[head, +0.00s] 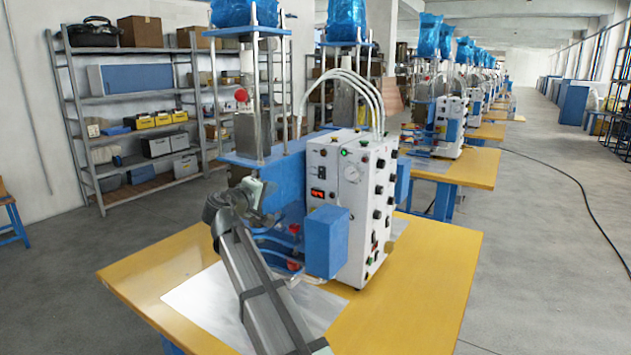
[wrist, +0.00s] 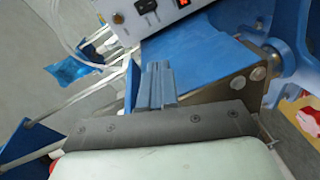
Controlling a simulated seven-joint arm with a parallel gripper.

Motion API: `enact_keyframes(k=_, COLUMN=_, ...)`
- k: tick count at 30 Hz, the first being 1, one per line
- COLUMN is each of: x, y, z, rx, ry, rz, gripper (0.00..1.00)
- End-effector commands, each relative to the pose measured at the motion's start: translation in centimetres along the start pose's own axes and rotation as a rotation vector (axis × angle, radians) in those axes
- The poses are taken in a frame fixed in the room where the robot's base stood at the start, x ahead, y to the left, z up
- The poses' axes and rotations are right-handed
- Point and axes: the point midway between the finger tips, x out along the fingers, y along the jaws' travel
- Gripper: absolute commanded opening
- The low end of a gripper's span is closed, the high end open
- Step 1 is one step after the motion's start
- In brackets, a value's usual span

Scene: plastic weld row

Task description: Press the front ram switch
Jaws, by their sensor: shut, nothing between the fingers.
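The white control box (head: 345,190) stands on the machine at the front table. Its front panel carries a black rocker switch (head: 321,171), a red-lit display (head: 318,194), a round gauge and several knobs. I cannot tell which control is the front ram switch. The wrist view shows the panel's lower edge at the top, with a black switch (wrist: 146,6) and the red display (wrist: 182,3). My gripper (wrist: 157,68) is shut and empty, its fingers below the panel in that picture and apart from the switches. In the head view my arm reaches up left of the box; the fingertips are unclear.
The blue machine body (head: 270,170) and a blue housing (head: 326,240) crowd the space beside my arm. The yellow table (head: 420,290) is clear at right. Hoses (head: 365,90) rise from the box top. Shelves (head: 130,110) stand behind at left.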

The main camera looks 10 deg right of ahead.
Motion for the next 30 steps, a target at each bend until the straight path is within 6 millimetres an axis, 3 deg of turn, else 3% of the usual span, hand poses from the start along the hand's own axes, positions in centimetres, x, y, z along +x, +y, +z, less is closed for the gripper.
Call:
enact_keyframes(k=3, x=2.5, y=0.4, z=1.4, rx=-0.107, ry=-0.05, rz=0.007, gripper=0.0)
enact_keyframes(k=9, x=4.8, y=0.6, z=3.1, rx=-0.234, ry=-0.1, rz=-0.001, gripper=0.0)
enact_keyframes(k=25, x=5.5, y=0.6, z=3.5, rx=-0.269, ry=-0.113, rz=-0.005, gripper=0.0)
enact_keyframes(k=30, x=6.9, y=0.6, z=3.7, rx=-0.269, ry=-0.115, rz=-0.006, gripper=0.0)
